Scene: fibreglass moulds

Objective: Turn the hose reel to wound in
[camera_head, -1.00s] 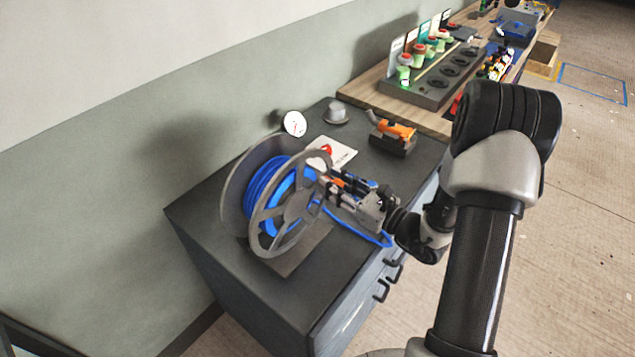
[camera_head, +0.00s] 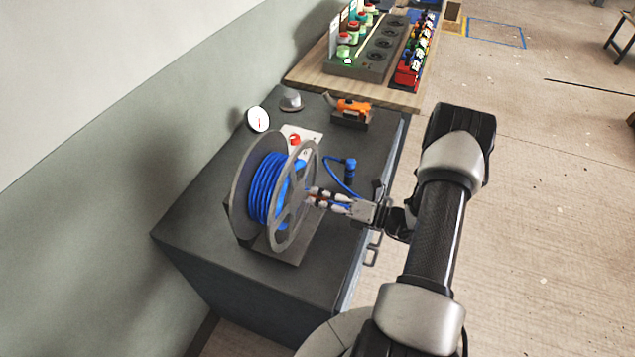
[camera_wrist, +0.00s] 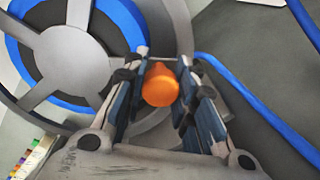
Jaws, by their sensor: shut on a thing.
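The hose reel (camera_head: 288,222) stands on the dark cabinet top, a grey spoked wheel with blue hose (camera_head: 265,185) wound on its drum. A loose end of blue hose with a nozzle (camera_head: 350,168) lies on the top to the right of the reel. My gripper (camera_head: 314,197) is at the right side of the reel's near flange. In the wrist view my gripper (camera_wrist: 160,80) is shut on the orange crank knob (camera_wrist: 161,86), with a finger on each side. The reel's spokes (camera_wrist: 80,14) show behind it. The knob is mostly hidden in the head view.
A white card with a red knob (camera_head: 295,140), a round gauge (camera_head: 258,119), a grey dome (camera_head: 291,100) and an orange tool (camera_head: 353,107) stand behind the reel. The cabinet top (camera_head: 205,215) is clear on the left. A wooden bench (camera_head: 320,82) stands beyond.

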